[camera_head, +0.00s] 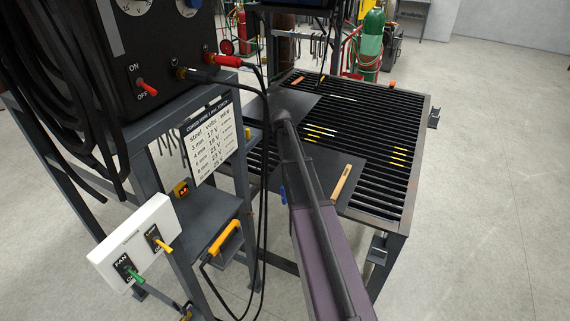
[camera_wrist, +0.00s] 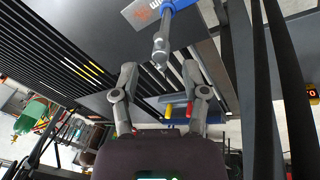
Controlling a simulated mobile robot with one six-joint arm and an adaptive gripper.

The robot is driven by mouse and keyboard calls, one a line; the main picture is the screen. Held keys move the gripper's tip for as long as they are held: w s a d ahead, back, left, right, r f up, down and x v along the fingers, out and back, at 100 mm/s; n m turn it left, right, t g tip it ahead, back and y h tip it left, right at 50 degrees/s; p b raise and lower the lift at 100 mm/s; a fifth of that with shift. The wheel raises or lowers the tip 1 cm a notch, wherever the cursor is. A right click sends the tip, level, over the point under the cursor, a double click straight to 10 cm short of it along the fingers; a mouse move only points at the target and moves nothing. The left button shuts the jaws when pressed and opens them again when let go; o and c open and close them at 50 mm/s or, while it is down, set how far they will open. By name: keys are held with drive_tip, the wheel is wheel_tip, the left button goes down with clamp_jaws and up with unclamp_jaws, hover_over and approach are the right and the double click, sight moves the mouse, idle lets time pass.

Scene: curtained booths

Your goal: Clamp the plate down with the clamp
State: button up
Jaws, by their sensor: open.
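The dark flat plates lie on the slatted table (camera_head: 385,130): one plate (camera_head: 292,104) farther back, and another plate (camera_head: 338,168) at the near edge, partly behind my arm. In the wrist view, a blue clamp (camera_wrist: 176,4) with a silver screw (camera_wrist: 161,44) shows at the top centre, ahead of my fingers. A small blue part (camera_head: 283,195) shows left of my arm in the head view; I cannot tell if it is the same clamp. My gripper (camera_wrist: 163,80) is open, with nothing seen held between its fingers. Its fingers are hidden in the head view.
A wooden-handled tool (camera_head: 346,183) lies on the near plate. Several yellow sticks (camera_head: 321,132) lie on the slats. Left stand a black welder box (camera_head: 150,60) with hanging cables, a settings sign (camera_head: 208,145) and a white switch panel (camera_head: 135,240). The floor at right is clear.

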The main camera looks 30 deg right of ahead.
drive_tip(key=shift+f, duration=0.25)
drive_tip(key=shift+b+x, duration=1.3)
drive_tip(key=shift+b, duration=0.2)
drive_tip(key=shift+w, duration=0.1)
clamp_jaws()
